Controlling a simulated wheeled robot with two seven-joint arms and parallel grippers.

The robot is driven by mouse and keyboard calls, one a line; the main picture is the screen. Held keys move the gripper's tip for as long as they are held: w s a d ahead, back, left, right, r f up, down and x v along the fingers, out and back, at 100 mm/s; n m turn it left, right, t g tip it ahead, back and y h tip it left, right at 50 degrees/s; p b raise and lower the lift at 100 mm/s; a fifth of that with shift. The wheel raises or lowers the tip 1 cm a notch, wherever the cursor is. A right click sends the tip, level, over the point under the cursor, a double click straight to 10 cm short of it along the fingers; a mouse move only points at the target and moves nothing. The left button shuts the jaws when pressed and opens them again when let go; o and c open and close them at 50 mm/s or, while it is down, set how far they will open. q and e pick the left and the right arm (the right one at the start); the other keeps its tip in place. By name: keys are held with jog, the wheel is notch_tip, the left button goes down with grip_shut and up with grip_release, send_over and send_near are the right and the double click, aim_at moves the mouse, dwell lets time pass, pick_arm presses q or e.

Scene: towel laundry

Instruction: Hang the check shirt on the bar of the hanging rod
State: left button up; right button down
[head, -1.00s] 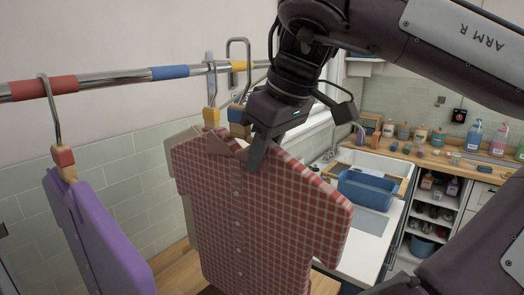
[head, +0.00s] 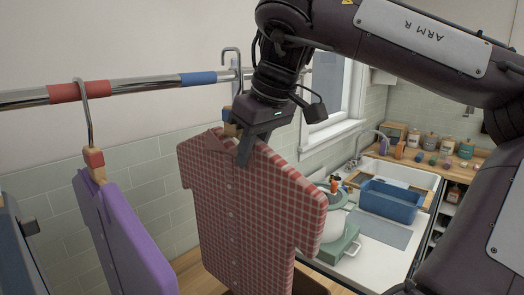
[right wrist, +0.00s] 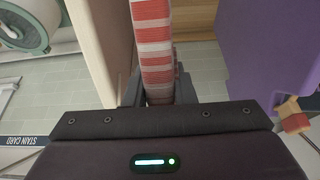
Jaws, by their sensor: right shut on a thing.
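The red check shirt (head: 255,215) hangs upright on its hanger, with a blue block (head: 229,128) at the hook's base. My right gripper (head: 244,152) is shut at the shirt's collar. In the right wrist view the shirt (right wrist: 152,45) shows edge-on between the fingers (right wrist: 158,92). The hanger's hook (head: 225,58) rises above the bar (head: 140,88) in the picture; I cannot tell whether it touches the bar. The bar has a red band (head: 65,92) and a blue band (head: 198,79). My left gripper is not in view.
A purple shirt (head: 125,235) hangs at the red band, left of the check shirt. A beige panel (right wrist: 100,40) stands close beside the check shirt.

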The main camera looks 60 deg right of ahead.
aim_at(231, 130)
jog(key=shift+w+d+p, duration=0.2)
jog(key=shift+w+p, duration=0.1)
jog(key=shift+w, duration=1.55)
jog(key=shift+w+d+p, duration=0.2)
jog(key=shift+w+p, duration=0.05)
jog(key=shift+w, duration=1.6)
jog(key=shift+w+f+b, duration=0.1)
jog(key=shift+f+b, duration=0.25)
jog(key=shift+f, duration=0.05)
jog(key=shift+f+b, duration=0.9)
jog(key=shift+f, duration=0.2)
jog(key=c, duration=1.1)
grip_release()
jog(key=v, duration=0.8)
jog(key=shift+a+p, duration=0.1)
jog(key=shift+p, duration=0.2)
jog(key=shift+f, duration=0.1)
